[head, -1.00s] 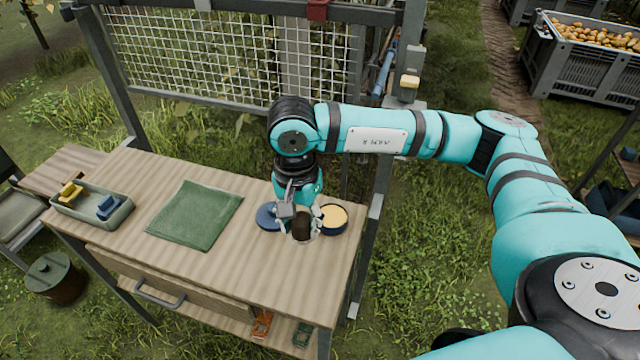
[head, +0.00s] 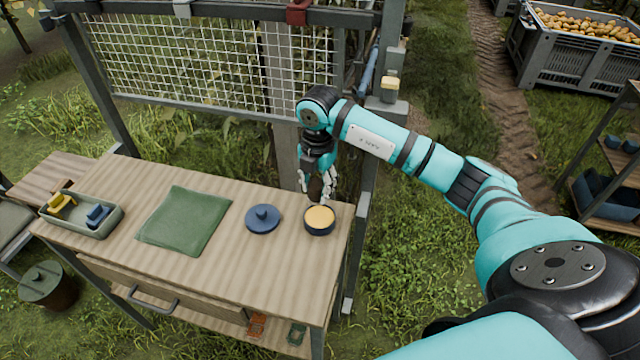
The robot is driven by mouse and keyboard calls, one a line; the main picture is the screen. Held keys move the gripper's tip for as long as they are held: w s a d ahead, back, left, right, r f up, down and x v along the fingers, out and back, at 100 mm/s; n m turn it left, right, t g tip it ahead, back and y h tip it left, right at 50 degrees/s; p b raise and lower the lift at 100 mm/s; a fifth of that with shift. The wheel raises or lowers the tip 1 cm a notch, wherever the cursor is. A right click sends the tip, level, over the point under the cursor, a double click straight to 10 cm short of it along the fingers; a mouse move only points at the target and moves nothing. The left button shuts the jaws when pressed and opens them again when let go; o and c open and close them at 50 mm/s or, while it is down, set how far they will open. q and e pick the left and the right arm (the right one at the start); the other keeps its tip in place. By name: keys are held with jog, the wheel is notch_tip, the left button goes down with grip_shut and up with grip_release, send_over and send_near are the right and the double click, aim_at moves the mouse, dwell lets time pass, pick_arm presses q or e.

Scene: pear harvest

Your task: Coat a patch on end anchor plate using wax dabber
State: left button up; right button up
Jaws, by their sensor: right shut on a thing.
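My right gripper (head: 317,188) is over the right end of the wooden workbench, shut on a dark brown piece, which looks like the wax dabber (head: 316,187). The dabber's lower end is at the far rim of a round dark-blue pot of yellow wax (head: 320,217); I cannot tell whether it touches the wax. A blue lid (head: 262,219) with a knob lies left of the pot. Grey fittings (head: 388,112) with a tan block sit on the post at the trellis's right end; I cannot tell which is the end anchor plate. My left gripper is out of view.
A green cloth (head: 184,220) and a grey tray (head: 82,228) with yellow and blue pieces lie on the workbench (head: 210,280). The trellis mesh (head: 200,65) stands behind it. A crate of pears (head: 580,58) is at far right.

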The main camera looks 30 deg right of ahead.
jog(key=shift+d+f+m, duration=0.2)
jog(key=shift+d+m, duration=0.05)
jog(key=shift+m, duration=0.45)
jog(key=shift+d+f+m, duration=0.15)
jog(key=shift+f+m, duration=0.1)
jog(key=shift+m, duration=0.15)
notch_tip(320, 180, down, 5)
jog(key=b, duration=0.3)
jog(key=shift+r+b, duration=0.2)
jog(key=shift+b, duration=0.2)
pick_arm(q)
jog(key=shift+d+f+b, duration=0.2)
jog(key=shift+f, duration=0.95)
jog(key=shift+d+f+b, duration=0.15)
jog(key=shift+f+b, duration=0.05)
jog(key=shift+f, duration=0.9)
pick_arm(e)
jog(key=shift+f, duration=0.55)
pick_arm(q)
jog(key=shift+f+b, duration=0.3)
pick_arm(e)
jog(key=shift+s+f, duration=0.1)
jog(key=shift+f, duration=0.45)
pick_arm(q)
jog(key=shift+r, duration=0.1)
pick_arm(e)
jog(key=shift+r, duration=0.1)
